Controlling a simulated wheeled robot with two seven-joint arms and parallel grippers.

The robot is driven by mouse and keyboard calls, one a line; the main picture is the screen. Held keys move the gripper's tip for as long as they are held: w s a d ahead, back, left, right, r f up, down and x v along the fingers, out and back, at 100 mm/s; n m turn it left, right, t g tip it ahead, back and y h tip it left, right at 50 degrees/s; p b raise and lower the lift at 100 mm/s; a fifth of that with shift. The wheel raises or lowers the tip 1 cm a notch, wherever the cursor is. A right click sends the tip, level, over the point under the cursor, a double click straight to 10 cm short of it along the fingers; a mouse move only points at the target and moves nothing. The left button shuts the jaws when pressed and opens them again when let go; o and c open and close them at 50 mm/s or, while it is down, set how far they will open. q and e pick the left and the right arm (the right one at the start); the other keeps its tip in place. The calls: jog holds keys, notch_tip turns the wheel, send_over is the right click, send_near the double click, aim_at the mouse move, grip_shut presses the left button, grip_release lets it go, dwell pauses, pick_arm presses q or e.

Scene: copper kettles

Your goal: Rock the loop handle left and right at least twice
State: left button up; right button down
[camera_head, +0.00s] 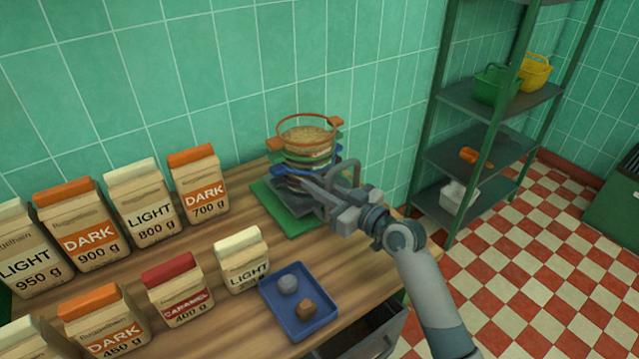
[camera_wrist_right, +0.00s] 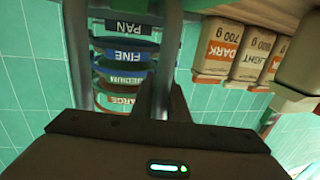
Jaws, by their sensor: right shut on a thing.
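The sieve stack (camera_head: 305,145) stands upright on a green base (camera_head: 272,208) near the wall, with an orange top ring, green and blue rings below, and tan grains in the top. My right gripper (camera_head: 325,193) reaches in from the right, low in front of the stack. In the right wrist view, my right gripper (camera_wrist_right: 162,100) is shut on one grey bar of the loop handle (camera_wrist_right: 170,40). The labelled sieves (camera_wrist_right: 125,55) show upside down behind the handle. My left gripper is not in view.
Several paper bags (camera_head: 150,205) fill the left of the wooden table (camera_head: 222,300). A blue tray (camera_head: 325,320) with two small lumps lies at the front. A shelf rack (camera_head: 470,155) with green and yellow baskets stands to the right, above a checkered floor.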

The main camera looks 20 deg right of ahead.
jog(key=c, duration=1.7)
grip_release()
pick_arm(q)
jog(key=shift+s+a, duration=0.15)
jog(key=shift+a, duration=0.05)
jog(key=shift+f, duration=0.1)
pick_arm(e)
jog(key=shift+s+d, duration=0.1)
jog(key=shift+s+d, duration=0.35)
jog(key=shift+s, duration=0.2)
pick_arm(q)
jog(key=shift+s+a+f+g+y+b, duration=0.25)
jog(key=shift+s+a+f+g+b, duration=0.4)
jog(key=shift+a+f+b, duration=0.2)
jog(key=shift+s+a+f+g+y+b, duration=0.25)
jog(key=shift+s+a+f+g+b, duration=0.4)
jog(key=shift+b, duration=0.3)
pick_arm(e)
jog(key=shift+v, duration=7.9)
jog(key=shift+s+f, duration=0.1)
jog(key=shift+f, duration=0.05)
